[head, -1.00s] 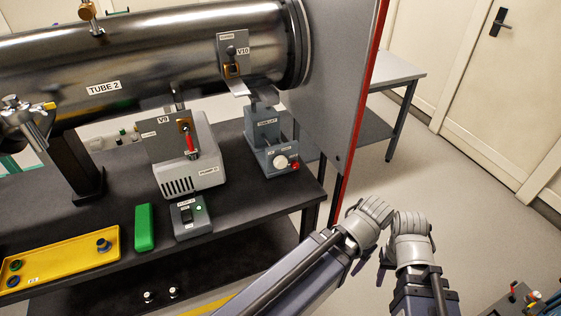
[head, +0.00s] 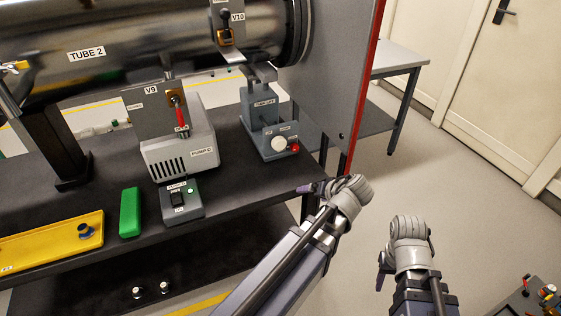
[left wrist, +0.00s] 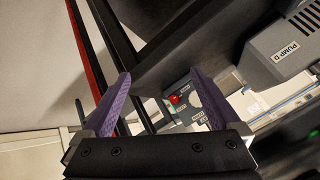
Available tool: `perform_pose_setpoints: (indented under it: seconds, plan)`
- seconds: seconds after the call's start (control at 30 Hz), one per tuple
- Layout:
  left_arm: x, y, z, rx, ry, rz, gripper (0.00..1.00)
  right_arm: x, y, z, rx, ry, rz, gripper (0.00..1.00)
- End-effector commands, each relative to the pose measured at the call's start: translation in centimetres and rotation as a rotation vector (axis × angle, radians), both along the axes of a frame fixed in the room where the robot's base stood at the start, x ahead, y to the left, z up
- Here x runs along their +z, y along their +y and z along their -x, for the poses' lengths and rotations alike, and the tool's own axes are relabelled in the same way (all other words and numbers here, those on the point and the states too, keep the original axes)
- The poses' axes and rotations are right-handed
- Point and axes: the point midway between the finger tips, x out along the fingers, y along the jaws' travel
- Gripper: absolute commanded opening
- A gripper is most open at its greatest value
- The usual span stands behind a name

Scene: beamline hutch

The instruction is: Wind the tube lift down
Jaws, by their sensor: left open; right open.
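The tube lift (head: 257,118) is a grey-blue box with an upright post, standing on the dark bench under the right end of the tube (head: 160,30). Its front carries a round white knob (head: 279,144) and a red button (head: 295,148). My left gripper (head: 308,188) is near the bench's right front corner, below and right of the knob and apart from it. In the left wrist view its purple fingers (left wrist: 161,76) are open and empty, with the red button (left wrist: 174,98) beyond them. My right gripper (head: 383,266) is open, further right over the floor, its fingers mostly hidden.
Pump D (head: 180,155) and its switch box (head: 181,200) stand left of the lift. A green case (head: 130,212) and yellow tray (head: 40,243) lie further left. A grey panel with a red edge (head: 364,85) rises just right of the lift.

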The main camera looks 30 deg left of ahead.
Motion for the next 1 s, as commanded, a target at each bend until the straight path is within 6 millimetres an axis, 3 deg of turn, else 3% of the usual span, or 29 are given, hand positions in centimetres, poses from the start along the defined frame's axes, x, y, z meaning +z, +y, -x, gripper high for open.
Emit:
perform_pose_setpoints:
  seconds: [0.03,0.2,0.4,0.6,0.87,1.0]
  plan:
    - [-2.2,2.2,-1.9,0.052,-0.095,-0.048,0.96,-3.6,0.0,0.0,0.0,0.0,0.0,0.5]
    - [-2.1,8.5,-6.5,0.162,-0.423,-0.198,0.96,-9.2,0.0,0.0,0.001,0.0,0.001,0.5]
    - [-1.3,12.9,-10.0,0.173,-0.716,-0.308,0.96,-14.1,0.0,0.0,0.001,-0.001,0.002,0.5]
    - [-0.5,14.6,-11.5,0.144,-0.854,-0.353,0.96,-16.1,-0.1,0.0,0.001,-0.001,0.002,0.5]
    - [0.0,15.0,-11.9,0.135,-0.881,-0.359,0.96,-16.1,-0.1,0.0,0.001,-0.001,0.002,0.5]
    - [0.0,16.2,-12.9,0.138,-0.879,-0.36,0.96,-16.1,-0.1,0.0,0.001,-0.001,0.002,0.5]
